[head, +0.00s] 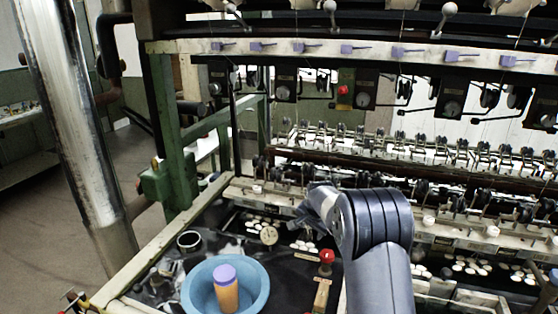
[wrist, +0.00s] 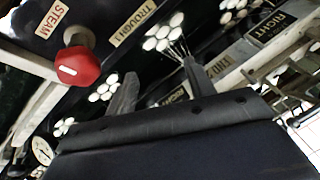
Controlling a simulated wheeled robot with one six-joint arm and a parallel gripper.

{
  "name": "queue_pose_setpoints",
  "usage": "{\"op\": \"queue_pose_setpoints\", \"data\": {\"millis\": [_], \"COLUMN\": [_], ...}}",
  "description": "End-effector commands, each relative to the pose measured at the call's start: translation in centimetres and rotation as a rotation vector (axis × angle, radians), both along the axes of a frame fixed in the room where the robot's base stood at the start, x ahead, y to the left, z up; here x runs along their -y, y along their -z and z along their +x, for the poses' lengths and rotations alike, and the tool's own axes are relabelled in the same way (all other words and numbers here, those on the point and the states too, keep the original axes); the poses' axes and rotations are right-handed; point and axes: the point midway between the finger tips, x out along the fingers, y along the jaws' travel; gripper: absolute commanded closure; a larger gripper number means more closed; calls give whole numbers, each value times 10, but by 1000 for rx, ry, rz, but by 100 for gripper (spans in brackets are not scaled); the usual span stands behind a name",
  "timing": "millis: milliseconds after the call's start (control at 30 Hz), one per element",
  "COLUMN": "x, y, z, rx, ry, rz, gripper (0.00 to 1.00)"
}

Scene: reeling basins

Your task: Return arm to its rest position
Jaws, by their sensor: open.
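My gripper (wrist: 160,86) is open in the wrist view, with its two fingers apart and nothing seen between them. Dark basin surface with clusters of white cocoons (wrist: 163,32) shows beyond the fingers. In the head view my arm reaches up from the bottom and bends left, and the gripper (head: 308,212) is over the basin area of the machine. The fingertips are small and hard to make out there.
A blue bowl (head: 190,291) holds an orange cylinder with a purple top (head: 225,274), left of my arm. A red knob (head: 327,256) stands close to the arm; it also shows beside a STEAM label in the wrist view (wrist: 77,66). Machine rails and reels lie behind.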

Motion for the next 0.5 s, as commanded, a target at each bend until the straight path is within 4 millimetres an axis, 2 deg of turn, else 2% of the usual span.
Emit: {"op": "queue_pose_setpoints", "data": {"millis": [500], "x": [1], "y": [71], "z": [33], "rx": [-3], "ry": [0], "rz": [0], "gripper": [49]}}
